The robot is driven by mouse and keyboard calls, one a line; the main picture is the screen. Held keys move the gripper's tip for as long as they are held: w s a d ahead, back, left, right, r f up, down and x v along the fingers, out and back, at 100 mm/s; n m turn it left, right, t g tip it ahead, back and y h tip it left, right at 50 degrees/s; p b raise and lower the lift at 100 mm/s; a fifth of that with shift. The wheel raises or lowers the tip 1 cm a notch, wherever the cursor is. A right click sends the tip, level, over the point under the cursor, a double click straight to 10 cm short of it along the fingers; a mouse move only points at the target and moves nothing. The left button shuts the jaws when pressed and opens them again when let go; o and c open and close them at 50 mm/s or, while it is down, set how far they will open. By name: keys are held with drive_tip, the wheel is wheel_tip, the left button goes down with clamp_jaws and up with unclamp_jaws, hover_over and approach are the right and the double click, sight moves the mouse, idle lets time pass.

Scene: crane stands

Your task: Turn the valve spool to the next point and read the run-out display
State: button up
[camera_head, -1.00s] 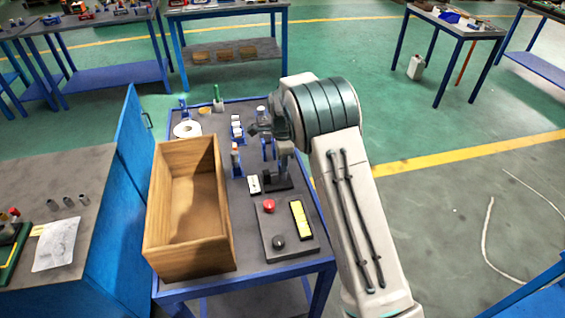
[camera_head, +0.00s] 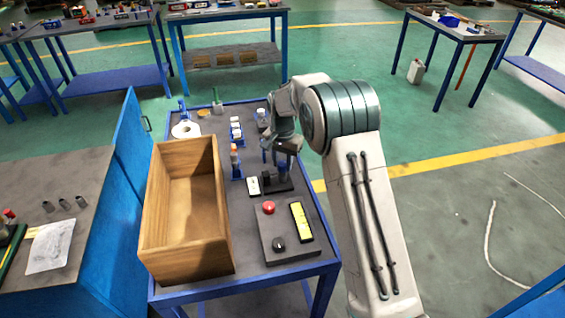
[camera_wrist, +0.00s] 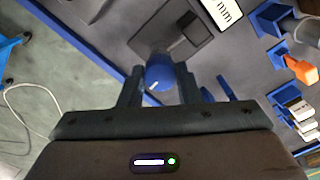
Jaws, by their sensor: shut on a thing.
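The valve spool shows in the wrist view as a round blue end (camera_wrist: 158,75) with a short white mark. My gripper (camera_wrist: 158,88) is shut on it, one finger on each side. In the head view my gripper (camera_head: 281,158) points down over the dark stand (camera_head: 281,186) on the blue-framed bench, and the spool is hidden there. The run-out display (camera_head: 254,186) is a small white box left of the stand. In the wrist view the display (camera_wrist: 224,12) is cut by the top edge; "mm" shows, but no digits can be read.
A wooden crate (camera_head: 147,222) fills the bench's left side. A dark panel (camera_head: 285,247) with a red button (camera_head: 268,207) and yellow strip is in front of the stand.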

sight(283, 163)
drive_tip(key=shift+w+n, duration=0.1)
drive_tip(key=shift+n, duration=2.1)
drive_tip(key=shift+r, duration=0.1)
drive_tip(key=o, duration=1)
wheel_tip(283, 163, up, 14)
drive_tip(key=shift+f+b, duration=0.15)
drive_tip(key=shift+b, duration=0.2)
